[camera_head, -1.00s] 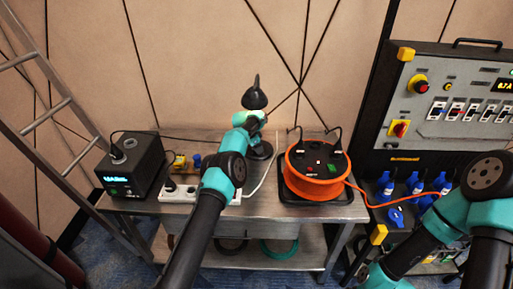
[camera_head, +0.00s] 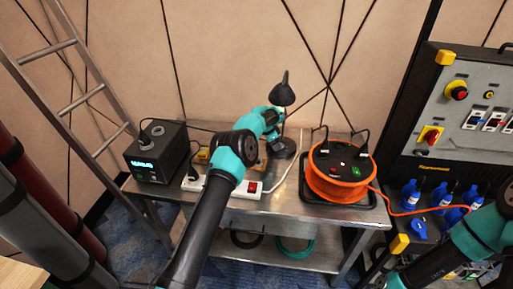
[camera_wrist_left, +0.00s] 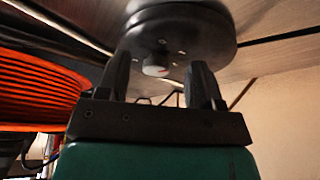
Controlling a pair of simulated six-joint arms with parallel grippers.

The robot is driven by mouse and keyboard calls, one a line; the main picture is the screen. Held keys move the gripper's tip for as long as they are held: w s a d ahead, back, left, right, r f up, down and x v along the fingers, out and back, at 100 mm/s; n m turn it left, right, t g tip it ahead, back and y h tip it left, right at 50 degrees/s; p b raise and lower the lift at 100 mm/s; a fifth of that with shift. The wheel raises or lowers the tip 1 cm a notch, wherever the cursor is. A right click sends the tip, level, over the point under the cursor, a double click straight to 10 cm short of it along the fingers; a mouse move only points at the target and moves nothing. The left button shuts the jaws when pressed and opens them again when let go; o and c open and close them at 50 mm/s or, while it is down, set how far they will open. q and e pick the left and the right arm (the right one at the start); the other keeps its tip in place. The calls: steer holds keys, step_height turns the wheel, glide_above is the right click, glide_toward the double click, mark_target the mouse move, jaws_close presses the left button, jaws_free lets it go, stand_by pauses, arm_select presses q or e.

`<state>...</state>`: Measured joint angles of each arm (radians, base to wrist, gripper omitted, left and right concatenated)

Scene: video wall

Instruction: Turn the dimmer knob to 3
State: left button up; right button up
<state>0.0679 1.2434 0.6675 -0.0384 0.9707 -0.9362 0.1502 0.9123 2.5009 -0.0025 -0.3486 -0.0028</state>
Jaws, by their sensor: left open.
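The black desk lamp (camera_head: 282,95) stands upright on the metal table, with its round base (camera_head: 283,149) beside my left wrist. In the left wrist view the dark base (camera_wrist_left: 185,30) shows at the top, with a small pale round knob (camera_wrist_left: 157,67) on it. I cannot read any number on the knob. My left gripper (camera_wrist_left: 162,80) is open, its fingers apart on either side of the knob. I cannot tell whether they touch it.
An orange cable reel (camera_head: 338,189) stands right of the lamp. A black power box (camera_head: 157,165) and a white power strip (camera_head: 249,188) are to the left. A grey control panel (camera_head: 480,110) and blue plugs (camera_head: 410,193) are at the right; a ladder leans at the left.

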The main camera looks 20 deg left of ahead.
arm_select(q)
steer(key=s+a, duration=0.6)
steer(key=shift+a, duration=0.4)
